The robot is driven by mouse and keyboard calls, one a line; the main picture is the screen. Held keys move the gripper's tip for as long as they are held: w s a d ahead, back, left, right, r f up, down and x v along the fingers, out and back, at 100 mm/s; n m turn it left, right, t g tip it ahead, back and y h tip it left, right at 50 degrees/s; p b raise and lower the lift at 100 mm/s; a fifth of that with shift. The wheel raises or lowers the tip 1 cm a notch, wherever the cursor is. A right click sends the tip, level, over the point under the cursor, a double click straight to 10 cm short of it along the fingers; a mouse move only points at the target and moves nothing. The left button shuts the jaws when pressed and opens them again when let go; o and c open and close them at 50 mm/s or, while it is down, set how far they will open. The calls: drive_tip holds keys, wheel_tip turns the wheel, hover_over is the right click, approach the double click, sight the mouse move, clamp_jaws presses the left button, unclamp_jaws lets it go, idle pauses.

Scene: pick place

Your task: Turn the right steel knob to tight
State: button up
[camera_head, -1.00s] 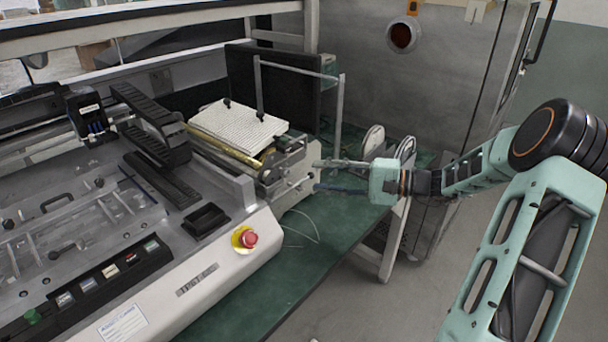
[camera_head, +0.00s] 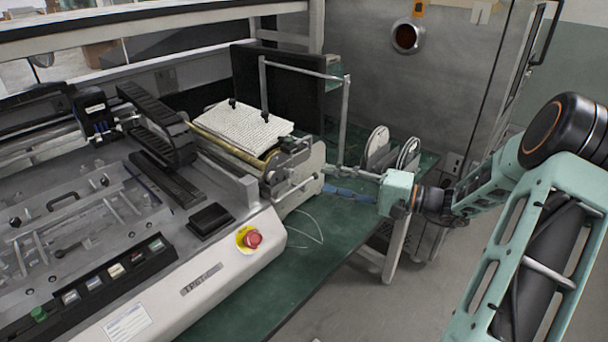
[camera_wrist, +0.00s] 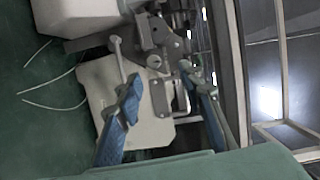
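The roller unit (camera_head: 270,165) at the right end of the machine has a pale end plate (camera_head: 312,170) with small steel fittings. In the wrist view the end plate (camera_wrist: 105,90) carries a round, slotted steel knob-like fitting (camera_wrist: 155,62) and a smaller one above right. I cannot tell for certain which is the right steel knob. My gripper (camera_head: 328,178) points left at this end plate. In the wrist view my gripper (camera_wrist: 160,78) is open, its blue fingers spread on either side of the round fitting. No grip on it shows; contact is unclear.
A red stop button (camera_head: 253,239) sits on the machine's front. A thin metal frame (camera_head: 345,120) stands behind my gripper, and round discs (camera_head: 377,142) stand close beyond it. Green table surface (camera_head: 270,285) is clear apart from loose white wires (camera_head: 318,228).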

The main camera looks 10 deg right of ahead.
sight(293, 174)
drive_tip(key=w+a+n+t+h, duration=0.1)
drive_tip(key=w+a, duration=0.1)
drive_tip(key=w+a+f+n+t+h+p, duration=0.1)
drive_tip(key=w+a, duration=0.1)
drive_tip(key=a, duration=0.1)
drive_tip(key=w+a+n+t+h, duration=0.1)
drive_tip(key=w+a+t, duration=0.1)
drive_tip(key=a, duration=0.1)
drive_tip(key=shift+w+a+f+h, duration=0.1)
drive_tip(key=shift+w+f+h, duration=0.2)
drive_tip(key=shift+h, duration=0.1)
idle(0.4)
drive_tip(key=shift+c, duration=0.5)
clamp_jaws()
